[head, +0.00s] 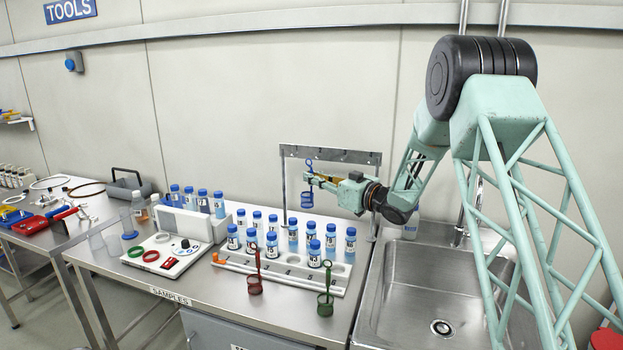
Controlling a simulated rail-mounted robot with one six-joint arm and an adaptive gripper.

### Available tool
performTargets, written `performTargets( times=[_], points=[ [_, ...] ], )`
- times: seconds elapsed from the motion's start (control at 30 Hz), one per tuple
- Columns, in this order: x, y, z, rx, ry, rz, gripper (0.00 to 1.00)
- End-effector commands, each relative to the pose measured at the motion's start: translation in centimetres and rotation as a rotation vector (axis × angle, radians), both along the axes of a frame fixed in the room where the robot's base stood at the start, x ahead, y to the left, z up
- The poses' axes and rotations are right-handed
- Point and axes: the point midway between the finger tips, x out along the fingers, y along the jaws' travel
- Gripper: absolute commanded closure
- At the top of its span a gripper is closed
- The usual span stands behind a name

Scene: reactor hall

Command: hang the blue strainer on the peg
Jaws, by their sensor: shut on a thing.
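The blue strainer (307,199) hangs upright from my gripper (311,179), with its looped handle above the fingers and its coiled basket below. My gripper is shut on its handle. The grey peg rack (345,155) stands at the back of the bench, a horizontal bar on posts with small pegs. The strainer's top is close to the left part of the bar, in front of it in this view. I cannot tell whether the handle touches a peg.
A white rack (345,270) with several blue-capped bottles stands below the strainer. A red strainer (255,284) and a green strainer (325,304) stand at its front. A steel sink (440,300) is to the right. A white device (165,255) with rings sits left.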

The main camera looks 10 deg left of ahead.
Motion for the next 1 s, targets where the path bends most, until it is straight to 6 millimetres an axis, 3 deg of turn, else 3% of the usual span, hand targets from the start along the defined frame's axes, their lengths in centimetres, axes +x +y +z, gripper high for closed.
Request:
performTargets(
  times=[1.0],
  points=[
    [2.4, -0.6, -0.2, 0.001, -0.001, -0.002, 1.00]
  ],
)
